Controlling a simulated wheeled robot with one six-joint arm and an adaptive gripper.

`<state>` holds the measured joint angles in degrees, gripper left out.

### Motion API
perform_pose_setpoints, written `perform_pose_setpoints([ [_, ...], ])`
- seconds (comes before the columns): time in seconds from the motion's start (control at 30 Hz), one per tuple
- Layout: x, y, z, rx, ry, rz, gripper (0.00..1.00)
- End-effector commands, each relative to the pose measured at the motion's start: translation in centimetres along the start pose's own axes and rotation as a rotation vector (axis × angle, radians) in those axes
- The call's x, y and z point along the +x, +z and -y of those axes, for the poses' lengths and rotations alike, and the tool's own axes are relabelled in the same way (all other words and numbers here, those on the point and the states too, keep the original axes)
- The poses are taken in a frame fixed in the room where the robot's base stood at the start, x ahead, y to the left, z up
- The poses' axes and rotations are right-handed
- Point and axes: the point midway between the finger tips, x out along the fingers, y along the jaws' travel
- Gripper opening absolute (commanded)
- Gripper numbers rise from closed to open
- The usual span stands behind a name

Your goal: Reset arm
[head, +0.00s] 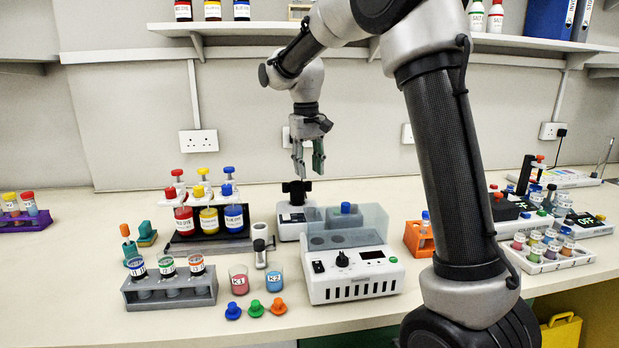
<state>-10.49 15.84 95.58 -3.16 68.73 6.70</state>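My gripper (309,165) hangs fingers down above the back of the bench, near the wall. Its two greenish fingers are apart with nothing between them. My arm comes from the right side of the view and bends over to the left. A small black and white device (291,225) stands on the bench below my gripper, with a visible gap between them.
A white machine (351,276) stands mid-bench. Dye bottles (208,220), a grey rack (170,291), cups (240,282) and coloured caps (255,308) are left of it. An orange rack (419,240) is right. A shelf (240,29) hangs above.

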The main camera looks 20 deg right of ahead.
Motion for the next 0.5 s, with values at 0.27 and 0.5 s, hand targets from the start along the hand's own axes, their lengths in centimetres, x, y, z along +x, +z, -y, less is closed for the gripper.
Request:
perform_pose_setpoints([
  [0.27,-0.05,0.01,0.01,0.0,0.0,0.0,0.35],
  [0.5,-0.53,0.69,-0.27,0.002,-0.002,-0.008,0.35],
])
